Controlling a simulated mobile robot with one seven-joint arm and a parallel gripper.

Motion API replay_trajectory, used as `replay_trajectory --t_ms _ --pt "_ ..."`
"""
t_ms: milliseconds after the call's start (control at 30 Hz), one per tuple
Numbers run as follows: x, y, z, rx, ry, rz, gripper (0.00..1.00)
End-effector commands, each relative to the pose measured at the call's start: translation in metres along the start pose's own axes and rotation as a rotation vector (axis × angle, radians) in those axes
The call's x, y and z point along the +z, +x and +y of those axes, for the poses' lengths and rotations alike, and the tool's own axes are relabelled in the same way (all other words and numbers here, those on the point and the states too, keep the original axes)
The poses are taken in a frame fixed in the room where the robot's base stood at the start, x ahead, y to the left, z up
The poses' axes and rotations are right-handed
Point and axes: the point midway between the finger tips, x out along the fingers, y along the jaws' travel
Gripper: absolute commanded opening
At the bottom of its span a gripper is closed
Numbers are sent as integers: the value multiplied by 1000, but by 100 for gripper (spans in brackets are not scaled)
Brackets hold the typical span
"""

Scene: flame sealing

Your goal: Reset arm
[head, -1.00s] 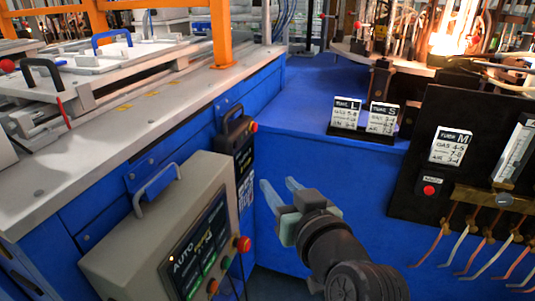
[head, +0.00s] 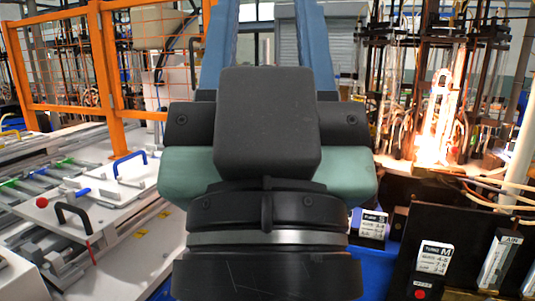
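My gripper (head: 265,35) is large and close in the middle of the head view, seen from behind with its fingers pointing up and away. The two blue fingers stand wide apart, with nothing visible between them. Their tips run out at the top edge of the picture. The dark wrist and green-grey gripper body hide the middle of the scene.
At left is a white-topped bench (head: 125,230) with a blue handle (head: 130,165) and a black handle (head: 75,215), before an orange fence (head: 107,60). At right are a flame (head: 432,150), a black panel (head: 470,255) and small label cards (head: 372,228).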

Motion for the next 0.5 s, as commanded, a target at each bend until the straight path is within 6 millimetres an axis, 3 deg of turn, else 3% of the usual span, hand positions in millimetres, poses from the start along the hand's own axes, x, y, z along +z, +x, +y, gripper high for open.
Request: replay_trajectory --t_ms 33,100,300,500 --pt "-22 24 0 0 0 -1 44" --pt "-37 40 0 0 0 -1 44" --pt "-78 83 0 -1 0 -2 44" --pt "-107 114 0 -1 0 -3 44"
